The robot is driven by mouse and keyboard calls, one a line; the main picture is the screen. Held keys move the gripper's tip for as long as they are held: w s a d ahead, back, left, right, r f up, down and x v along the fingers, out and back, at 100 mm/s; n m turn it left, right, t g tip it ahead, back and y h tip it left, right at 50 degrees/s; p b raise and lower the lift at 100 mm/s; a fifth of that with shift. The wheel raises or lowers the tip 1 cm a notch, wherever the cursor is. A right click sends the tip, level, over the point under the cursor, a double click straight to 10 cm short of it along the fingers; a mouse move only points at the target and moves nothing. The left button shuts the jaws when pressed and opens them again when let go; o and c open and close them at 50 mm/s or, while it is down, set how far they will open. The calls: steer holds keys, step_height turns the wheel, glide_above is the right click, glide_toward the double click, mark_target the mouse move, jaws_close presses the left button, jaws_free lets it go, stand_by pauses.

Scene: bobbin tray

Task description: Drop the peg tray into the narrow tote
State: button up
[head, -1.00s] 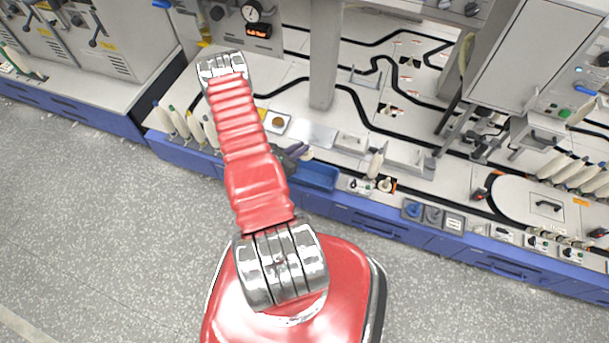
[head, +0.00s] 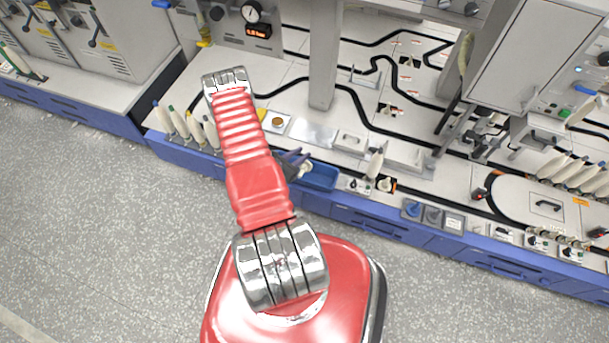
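A blue open-topped bin (head: 321,177), which looks like the narrow tote, sits at the bench's front edge in the middle of the head view. My gripper (head: 297,158) is just left of and behind the bin, partly hidden by my red arm. Two dark purple-grey prongs show at its end; I cannot tell whether they are its fingers or part of something held. I cannot make out the peg tray for certain; it may be hidden behind my arm.
A grey post (head: 323,60) rises behind. A blue knob box (head: 412,208) and a round-ended white plate (head: 535,205) lie farther right. The floor in front is clear.

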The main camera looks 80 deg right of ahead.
steer(key=shift+o, duration=1.3)
steer(key=v, duration=1.3)
steer(key=shift+a+r, duration=0.2)
steer(key=shift+a, duration=0.1)
steer(key=shift+w, duration=0.15)
